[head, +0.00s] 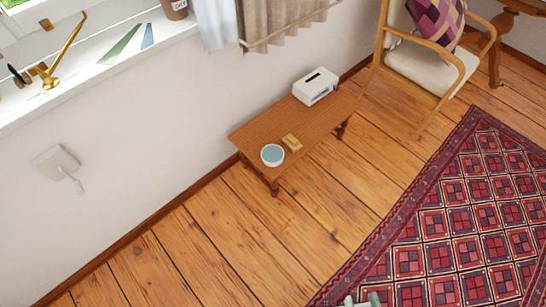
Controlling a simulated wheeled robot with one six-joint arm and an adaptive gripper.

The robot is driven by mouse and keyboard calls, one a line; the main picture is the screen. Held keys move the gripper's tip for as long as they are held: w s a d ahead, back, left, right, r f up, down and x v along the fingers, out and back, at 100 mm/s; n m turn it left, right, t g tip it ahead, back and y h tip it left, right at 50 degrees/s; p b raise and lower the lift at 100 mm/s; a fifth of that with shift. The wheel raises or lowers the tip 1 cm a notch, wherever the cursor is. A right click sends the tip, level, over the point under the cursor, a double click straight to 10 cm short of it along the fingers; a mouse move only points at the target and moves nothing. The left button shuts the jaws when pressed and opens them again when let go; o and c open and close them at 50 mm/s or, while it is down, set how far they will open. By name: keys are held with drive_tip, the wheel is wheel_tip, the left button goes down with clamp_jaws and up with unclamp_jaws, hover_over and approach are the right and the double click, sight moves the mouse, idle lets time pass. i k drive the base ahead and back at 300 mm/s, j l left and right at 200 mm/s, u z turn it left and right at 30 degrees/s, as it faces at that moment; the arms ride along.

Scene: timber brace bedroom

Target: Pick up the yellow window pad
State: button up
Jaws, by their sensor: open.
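The yellow window pad (291,142) is a small yellow-tan block lying on the small wooden table (257,133). It sits close beside a round bowl with a teal inside (272,155), on the bowl's upper right. Only the pale green-grey tips of what looks like my gripper (362,301) show at the bottom edge, over the patterned rug. The tips are apart, with nothing seen between them. My gripper is well away from the table and the pad. The rest of it is out of the picture.
A white tissue box (315,86) stands at the table's far end. A cushioned wooden armchair (431,68) is at the upper right. The wall and windowsill (85,77) run behind the table. Bare floor (285,225) lies between table and rug (450,225).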

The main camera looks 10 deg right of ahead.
sight(289, 141)
drive_tip(key=i, duration=1.6)
